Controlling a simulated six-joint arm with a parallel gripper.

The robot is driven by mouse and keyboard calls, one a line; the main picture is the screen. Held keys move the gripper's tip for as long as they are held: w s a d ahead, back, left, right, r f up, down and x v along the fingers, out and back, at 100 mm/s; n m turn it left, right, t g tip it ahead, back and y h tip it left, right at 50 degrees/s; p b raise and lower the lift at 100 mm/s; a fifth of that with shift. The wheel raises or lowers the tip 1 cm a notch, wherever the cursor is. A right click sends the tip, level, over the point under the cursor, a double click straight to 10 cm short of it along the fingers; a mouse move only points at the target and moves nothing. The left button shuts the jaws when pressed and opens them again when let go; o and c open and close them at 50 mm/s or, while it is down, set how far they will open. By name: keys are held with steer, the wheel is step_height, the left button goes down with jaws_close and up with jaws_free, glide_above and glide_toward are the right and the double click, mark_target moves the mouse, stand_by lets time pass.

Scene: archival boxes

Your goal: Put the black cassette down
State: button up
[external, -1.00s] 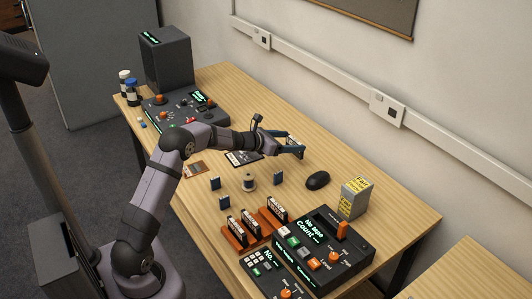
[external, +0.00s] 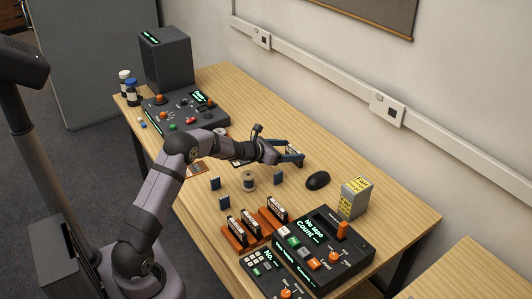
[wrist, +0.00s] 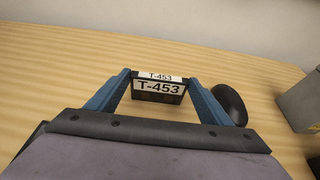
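The black cassette (wrist: 158,98) has white labels reading T-453 and stands upright between the fingertips of my gripper (wrist: 160,82) in the wrist view. The blue fingers are against its two ends, so my gripper is shut on it. In the external view my gripper (external: 291,154) is low over the back middle of the table, with the cassette (external: 293,150) partly hidden by the fingers. I cannot tell whether its underside touches the table.
A black mouse (external: 317,180) lies to the right of my gripper. A grey box with yellow labels (external: 355,198) stands beyond it. A spool (external: 249,181) and small blue blocks are in front. Orange racks (external: 235,234) with cassettes stand nearer. Bare tabletop lies around the cassette.

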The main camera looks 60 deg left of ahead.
steer(key=o, duration=0.4)
steer(key=shift+r+p, duration=0.25)
steer(key=shift+p, duration=0.05)
steer(key=b+v, duration=0.2)
steer(key=v, duration=1)
steer(key=shift+b, duration=0.35)
